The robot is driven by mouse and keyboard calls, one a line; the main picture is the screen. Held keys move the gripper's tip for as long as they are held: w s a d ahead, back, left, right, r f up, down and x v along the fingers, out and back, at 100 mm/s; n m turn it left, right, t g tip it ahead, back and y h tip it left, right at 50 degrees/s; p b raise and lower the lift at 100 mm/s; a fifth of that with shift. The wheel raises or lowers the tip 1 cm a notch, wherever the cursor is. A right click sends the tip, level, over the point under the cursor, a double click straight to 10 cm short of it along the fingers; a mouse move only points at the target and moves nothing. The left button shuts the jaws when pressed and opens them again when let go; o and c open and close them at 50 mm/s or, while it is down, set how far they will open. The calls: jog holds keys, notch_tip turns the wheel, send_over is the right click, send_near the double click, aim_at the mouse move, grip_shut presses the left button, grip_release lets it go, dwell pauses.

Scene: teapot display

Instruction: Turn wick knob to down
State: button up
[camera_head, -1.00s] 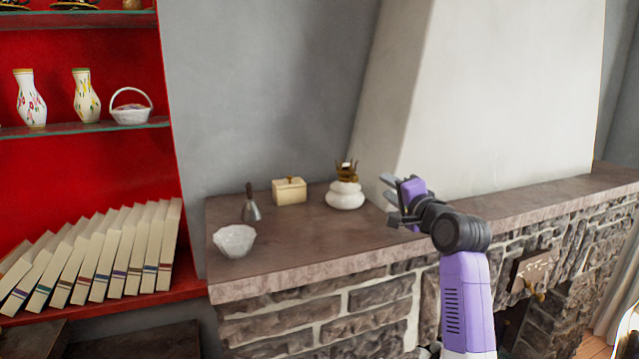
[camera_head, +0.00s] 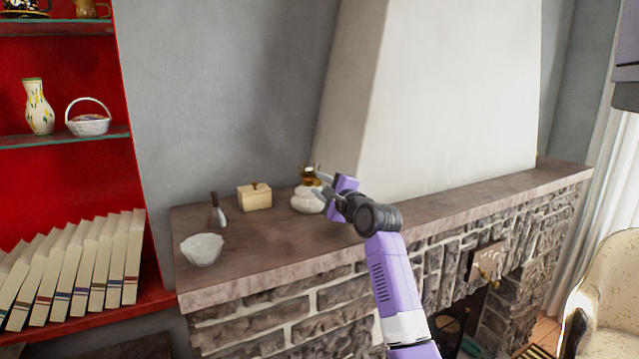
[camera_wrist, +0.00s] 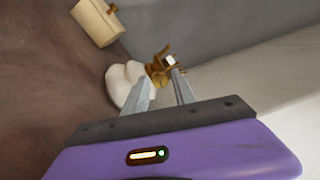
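A lamp with a rounded white body (camera_head: 304,201) and a brass burner (camera_head: 309,172) stands on the stone mantel. In the wrist view the burner (camera_wrist: 158,67) shows just beyond the fingertips, with a small white piece at its top. I cannot make out the wick knob clearly among the brass parts. My gripper (camera_wrist: 162,76) is open, with a gap between its two fingers and nothing held. In the head view my gripper (camera_head: 322,190) is at the lamp's right side and covers part of it. Whether a finger touches the lamp cannot be told.
A cream box (camera_head: 254,197), a bell (camera_head: 217,213) and a white bowl (camera_head: 203,249) stand left of the lamp on the mantel (camera_head: 255,240). The white chimney breast (camera_head: 440,100) rises close behind and to the right. The mantel right of my arm is clear.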

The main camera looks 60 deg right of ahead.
jog(key=shift+w+d, duration=0.3)
jog(key=shift+w, duration=0.1)
grip_shut()
jog(key=shift+n, duration=0.3)
